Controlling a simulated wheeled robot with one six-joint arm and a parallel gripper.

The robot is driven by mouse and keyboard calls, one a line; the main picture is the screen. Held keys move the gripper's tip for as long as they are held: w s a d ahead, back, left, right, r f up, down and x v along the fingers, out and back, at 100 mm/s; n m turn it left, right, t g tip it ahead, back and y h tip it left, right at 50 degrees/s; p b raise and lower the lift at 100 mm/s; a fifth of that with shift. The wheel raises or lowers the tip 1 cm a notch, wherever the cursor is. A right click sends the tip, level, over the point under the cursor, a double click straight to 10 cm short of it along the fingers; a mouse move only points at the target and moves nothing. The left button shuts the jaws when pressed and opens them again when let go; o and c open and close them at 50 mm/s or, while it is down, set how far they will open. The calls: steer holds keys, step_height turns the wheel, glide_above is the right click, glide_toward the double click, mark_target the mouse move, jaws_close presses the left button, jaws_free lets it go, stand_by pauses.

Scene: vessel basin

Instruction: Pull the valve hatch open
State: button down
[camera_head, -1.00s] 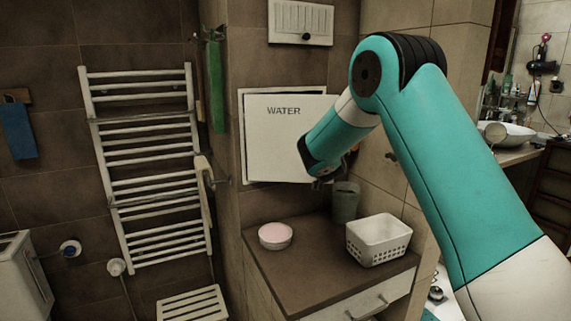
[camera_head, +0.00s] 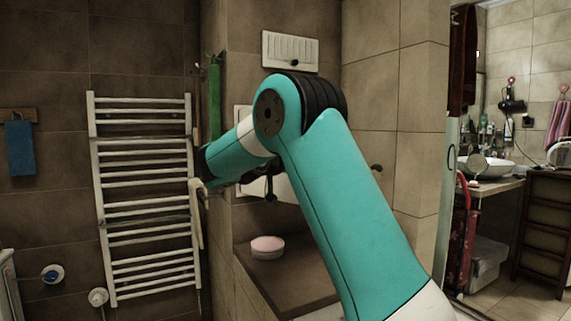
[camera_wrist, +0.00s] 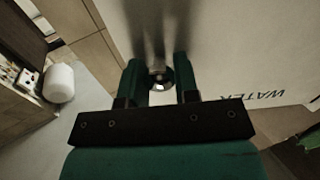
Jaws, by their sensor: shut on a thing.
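The white valve hatch marked WATER fills much of the wrist view (camera_wrist: 235,50), with its free edge on the left and tiles and floor seen past it. In the head view my arm covers most of it; a pale part of the hatch (camera_head: 287,188) shows below the forearm, apparently swung out from the wall. My gripper (camera_wrist: 160,82) is shut on a small shiny knob (camera_wrist: 160,84) on the hatch face, one dark green finger on each side.
A counter (camera_head: 290,284) with a round pink-topped tin (camera_head: 267,247) stands below the hatch. A white towel radiator (camera_head: 145,200) is on the left wall, close to my forearm. A doorway to a sink (camera_head: 490,166) is at right.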

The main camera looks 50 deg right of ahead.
stand_by(0.4)
steer(key=c, duration=0.9)
jaws_free()
steer(key=shift+a, duration=0.1)
